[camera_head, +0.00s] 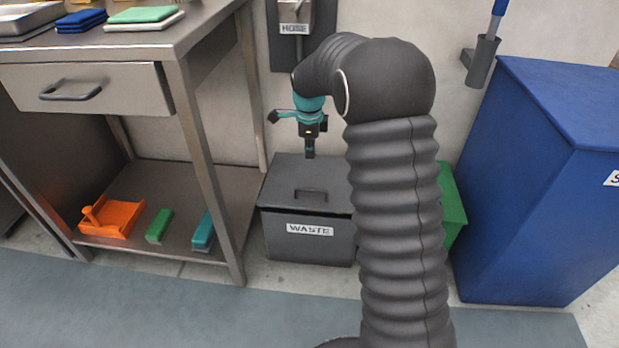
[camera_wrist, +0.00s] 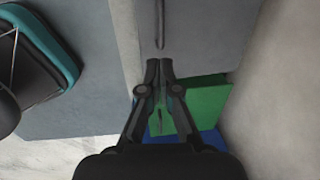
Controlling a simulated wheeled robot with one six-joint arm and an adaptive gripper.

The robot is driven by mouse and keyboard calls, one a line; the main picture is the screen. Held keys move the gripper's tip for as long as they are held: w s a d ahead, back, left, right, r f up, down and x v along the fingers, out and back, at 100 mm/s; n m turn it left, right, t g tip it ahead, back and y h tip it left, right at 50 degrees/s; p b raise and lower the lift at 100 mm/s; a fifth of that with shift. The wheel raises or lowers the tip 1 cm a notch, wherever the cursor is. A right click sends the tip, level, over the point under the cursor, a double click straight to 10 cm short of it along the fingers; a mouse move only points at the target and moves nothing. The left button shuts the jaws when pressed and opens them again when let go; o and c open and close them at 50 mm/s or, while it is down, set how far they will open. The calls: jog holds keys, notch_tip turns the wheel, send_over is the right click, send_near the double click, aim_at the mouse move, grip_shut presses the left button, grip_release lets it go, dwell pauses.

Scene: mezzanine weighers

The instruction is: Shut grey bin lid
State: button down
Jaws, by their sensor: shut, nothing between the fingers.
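The grey bin (camera_head: 308,246) labelled WASTE stands on the floor beside the steel table. Its grey lid (camera_head: 275,180), with a dark bar handle (camera_head: 311,197) on top, lies flat over the bin and looks closed. The lid also fills the upper part of the wrist view (camera_wrist: 205,30). My gripper (camera_head: 310,155) points down over the lid's rear part, behind the handle. In the wrist view my gripper (camera_wrist: 160,68) has its fingertips together, with nothing between them. I cannot tell whether the tips touch the lid.
A green bin (camera_head: 451,205) stands right of the grey one, partly hidden by my arm. A tall blue bin (camera_head: 545,190) is farther right. The steel table (camera_head: 190,60) stands left, its lower shelf holding an orange tray (camera_head: 112,220). Floor in front is clear.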

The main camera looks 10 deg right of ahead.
aim_at(310, 189)
jog(key=f, duration=0.4)
jog(key=w+f, duration=0.1)
jog(key=f, duration=0.4)
jog(key=w+f, duration=0.1)
jog(key=f, duration=0.4)
jog(key=shift+d+f, duration=0.15)
jog(key=shift+d, duration=0.1)
jog(key=f+b, duration=0.1)
jog(key=s+f+b, duration=0.1)
jog(key=f, duration=0.1)
jog(key=shift+a, duration=0.15)
jog(key=shift+s, duration=0.15)
jog(key=shift+f, duration=0.1)
